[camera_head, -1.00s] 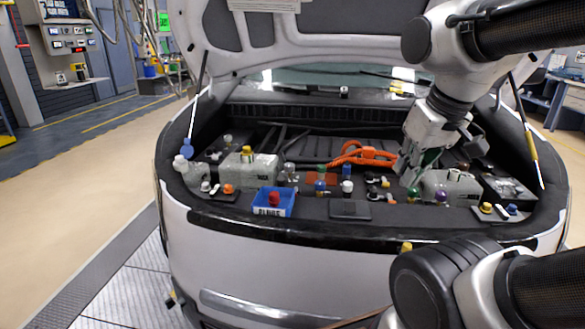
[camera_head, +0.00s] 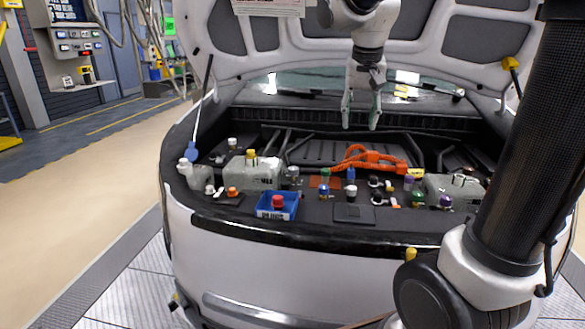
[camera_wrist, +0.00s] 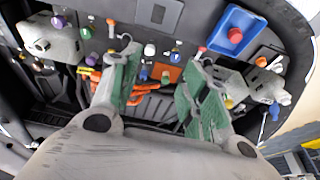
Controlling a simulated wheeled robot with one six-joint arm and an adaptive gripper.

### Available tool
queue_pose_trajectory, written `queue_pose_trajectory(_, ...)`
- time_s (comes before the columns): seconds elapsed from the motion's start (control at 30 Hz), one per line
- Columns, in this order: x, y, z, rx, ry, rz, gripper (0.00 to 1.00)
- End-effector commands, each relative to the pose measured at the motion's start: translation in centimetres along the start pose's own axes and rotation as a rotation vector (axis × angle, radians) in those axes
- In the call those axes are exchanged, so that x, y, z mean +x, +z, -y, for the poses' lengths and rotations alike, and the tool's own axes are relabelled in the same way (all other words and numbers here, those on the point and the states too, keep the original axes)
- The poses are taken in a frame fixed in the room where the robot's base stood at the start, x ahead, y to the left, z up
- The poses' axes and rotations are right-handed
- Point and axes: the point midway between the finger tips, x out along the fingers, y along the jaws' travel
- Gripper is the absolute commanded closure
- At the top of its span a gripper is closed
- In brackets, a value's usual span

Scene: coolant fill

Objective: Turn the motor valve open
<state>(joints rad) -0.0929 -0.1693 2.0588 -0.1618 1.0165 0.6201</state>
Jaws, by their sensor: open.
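My gripper (camera_head: 361,122) hangs with its fingers pointing down over the rear of the open engine bay, below the raised hood. Its two fingers are apart with nothing between them. In the wrist view my gripper (camera_wrist: 165,62) is also open and empty. Below it are several small fittings with coloured knobs: a green knob (camera_head: 325,173), a blue knob (camera_head: 351,174), a white knob (camera_head: 351,190) and a purple knob (camera_head: 446,200). I cannot tell which one is the motor valve. My gripper is well clear of them all.
An orange cable (camera_head: 370,158) lies behind the fittings. A blue bin (camera_head: 289,207) holding a red-capped item stands at the front. Grey tanks sit left (camera_head: 252,172) and right (camera_head: 452,187). The raised hood (camera_head: 440,60) bounds the space above. The air over the bay's middle is free.

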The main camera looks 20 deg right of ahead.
Motion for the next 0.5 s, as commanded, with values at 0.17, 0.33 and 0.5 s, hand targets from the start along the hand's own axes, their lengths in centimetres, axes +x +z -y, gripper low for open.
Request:
queue_pose_trajectory(0.17, 4.7, -7.8, 6.4, 0.19, 0.079, 0.01, 0.55)
queue_pose_trajectory(0.33, 11.3, -13.4, 12.7, 0.378, 0.153, -0.01, 0.55)
queue_pose_trajectory(0.5, 19.2, -16.9, 18.3, 0.556, 0.215, -0.052, 0.55)
